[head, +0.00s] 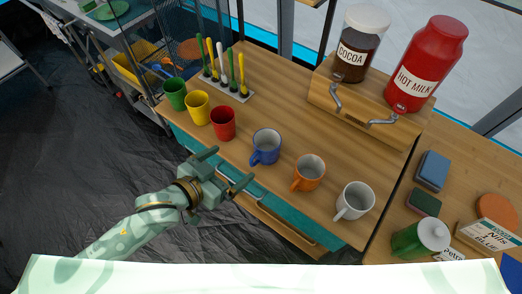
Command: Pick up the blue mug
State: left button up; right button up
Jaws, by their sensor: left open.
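The blue mug (267,146) stands upright on the wooden counter (290,125), in the middle of the head view. Its handle points down and to the left, toward the counter's front edge. My left gripper (228,168) is open and empty. It is in front of the counter, to the lower left of the blue mug and apart from it in the picture. My right gripper does not show in the head view.
An orange mug (309,173) and a white mug (355,200) stand right of the blue mug. Red (223,123), yellow (197,107) and green (175,94) cups stand left. A dispenser stand (365,108) with cocoa (356,58) and hot milk (420,66) is behind.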

pick_arm(q)
jog(key=b, duration=0.2)
send_near(275, 135)
jog(key=shift+a+f, duration=0.2)
jog(key=shift+a, duration=0.25)
jog(key=shift+w+d+f+b, duration=0.2)
jog(key=shift+w+d+b, duration=0.15)
jog(key=shift+d+b, duration=0.05)
jog(key=b+x, duration=0.1)
jog(key=x, duration=0.3)
jog(key=shift+s+d+b, duration=0.15)
jog(key=shift+d+b, duration=0.05)
jog(key=shift+b, duration=0.15)
jog(key=shift+w+d, duration=0.2)
jog(key=shift+w, duration=0.05)
jog(key=shift+r, duration=0.1)
jog(key=shift+c, duration=0.6)
jog(key=c, duration=1)
